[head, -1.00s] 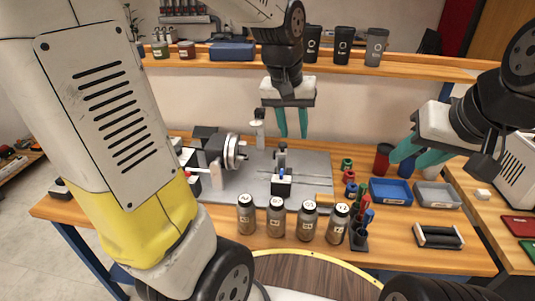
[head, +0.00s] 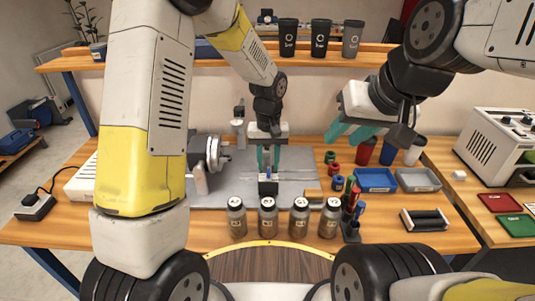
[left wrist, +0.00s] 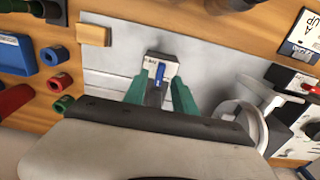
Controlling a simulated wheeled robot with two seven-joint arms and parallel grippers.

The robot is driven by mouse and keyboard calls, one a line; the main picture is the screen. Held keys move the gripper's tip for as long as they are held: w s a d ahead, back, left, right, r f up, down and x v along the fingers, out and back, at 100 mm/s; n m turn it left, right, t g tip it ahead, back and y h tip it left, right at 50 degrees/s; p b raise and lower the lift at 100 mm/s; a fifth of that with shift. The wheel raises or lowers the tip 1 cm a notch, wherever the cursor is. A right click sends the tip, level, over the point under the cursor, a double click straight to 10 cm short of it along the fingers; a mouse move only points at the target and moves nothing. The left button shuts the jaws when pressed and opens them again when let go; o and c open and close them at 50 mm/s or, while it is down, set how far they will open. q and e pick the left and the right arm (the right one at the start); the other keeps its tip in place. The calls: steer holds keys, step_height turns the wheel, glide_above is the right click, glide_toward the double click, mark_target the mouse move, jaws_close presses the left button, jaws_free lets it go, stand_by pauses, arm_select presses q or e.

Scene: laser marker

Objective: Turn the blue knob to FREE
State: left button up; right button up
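The blue knob (left wrist: 159,72) is a narrow blue lever on a small pale-topped block (left wrist: 161,62) in the left wrist view. In the head view the dark block (head: 268,187) stands on the grey plate and the knob is mostly hidden by my fingers. My left gripper (head: 269,157) points down right above the block, its green fingers apart. In the left wrist view its fingertips (left wrist: 158,93) stand on either side, near the knob; contact cannot be told. The label lettering is too small to read. My right gripper (head: 350,131) is open and empty in the air at the right.
A round metal chuck (head: 213,153) stands left of the block. Several grey bottles (head: 268,216) line the front, with a pen holder (head: 350,230) beside them. Dark cups stand on the shelf (head: 340,56).

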arm_select(q)
steer(key=shift+f, duration=1)
jaws_close()
steer(key=shift+m, duration=0.4)
steer(key=m, duration=0.3)
steer(key=shift+m, duration=0.4)
steer(key=m, duration=0.4)
steer(key=shift+m, duration=0.3)
steer(key=m, duration=0.8)
steer(key=shift+m, duration=0.3)
